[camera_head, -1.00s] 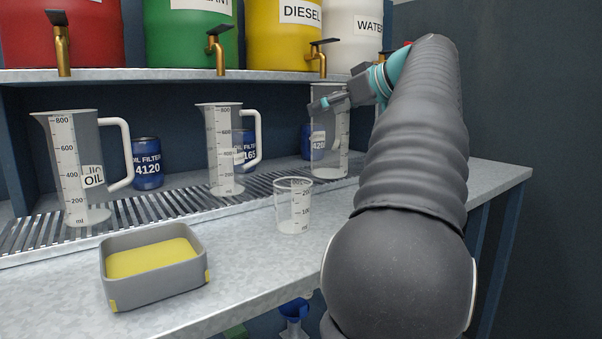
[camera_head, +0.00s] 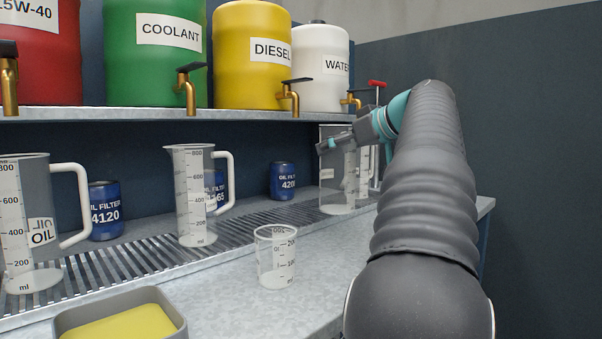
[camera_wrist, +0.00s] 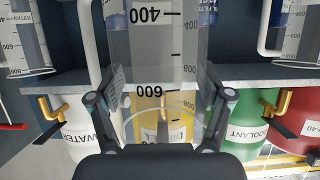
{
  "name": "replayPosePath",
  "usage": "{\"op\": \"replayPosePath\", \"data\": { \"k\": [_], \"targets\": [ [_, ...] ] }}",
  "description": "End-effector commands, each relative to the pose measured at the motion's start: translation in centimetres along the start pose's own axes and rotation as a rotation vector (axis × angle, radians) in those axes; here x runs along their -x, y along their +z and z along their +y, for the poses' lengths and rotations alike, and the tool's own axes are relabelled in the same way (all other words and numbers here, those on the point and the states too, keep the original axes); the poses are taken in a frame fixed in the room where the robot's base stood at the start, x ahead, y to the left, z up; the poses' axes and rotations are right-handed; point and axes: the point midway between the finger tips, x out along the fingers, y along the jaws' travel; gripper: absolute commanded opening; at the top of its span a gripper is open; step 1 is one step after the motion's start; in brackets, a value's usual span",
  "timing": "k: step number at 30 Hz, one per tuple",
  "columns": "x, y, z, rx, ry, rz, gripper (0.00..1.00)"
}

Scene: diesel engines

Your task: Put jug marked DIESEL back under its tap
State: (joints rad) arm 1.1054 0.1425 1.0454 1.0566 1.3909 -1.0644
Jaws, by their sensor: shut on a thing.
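My gripper (camera_head: 334,144) is shut on a clear measuring jug (camera_head: 336,190), which stands about upright. I cannot read its mark, or tell whether its base touches the bench. In the wrist view my gripper's fingers (camera_wrist: 160,110) flank the jug (camera_wrist: 160,60), with its 400 and 600 scale marks upside down. The yellow DIESEL drum (camera_head: 251,80) stands on the shelf with its brass tap (camera_head: 289,96) pointing down. In the head view the jug is to the right of this tap and lower. In the wrist view the yellow drum (camera_wrist: 150,105) shows through the jug.
A jug (camera_head: 195,205) stands on the slotted drip grate (camera_head: 130,255) and the OIL jug (camera_head: 28,240) is at left. Another jug (camera_head: 365,165) is partly hidden behind the held one. A small beaker (camera_head: 277,258) and a grey tray (camera_head: 170,310) are in front. The shelf edge (camera_head: 150,114) runs above.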

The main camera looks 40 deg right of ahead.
Motion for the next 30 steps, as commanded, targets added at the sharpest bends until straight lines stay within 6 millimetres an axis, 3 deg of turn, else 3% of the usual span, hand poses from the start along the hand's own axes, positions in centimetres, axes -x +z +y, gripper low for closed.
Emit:
{"op": "replayPosePath", "data": {
  "k": [12, 19, 23, 30],
  "targets": [
    [-8.9, -3.9, 0.2, 0.0, 0.001, 0.0, 0.22],
    [-12.1, -5.2, 0.2, -0.001, 0.003, 0.001, 0.22],
    [-12.7, -5.0, 0.3, -0.002, 0.005, 0.001, 0.22],
    [-13.8, -2.2, 0.2, -0.002, 0.005, 0.0, 0.22]
  ]
}}
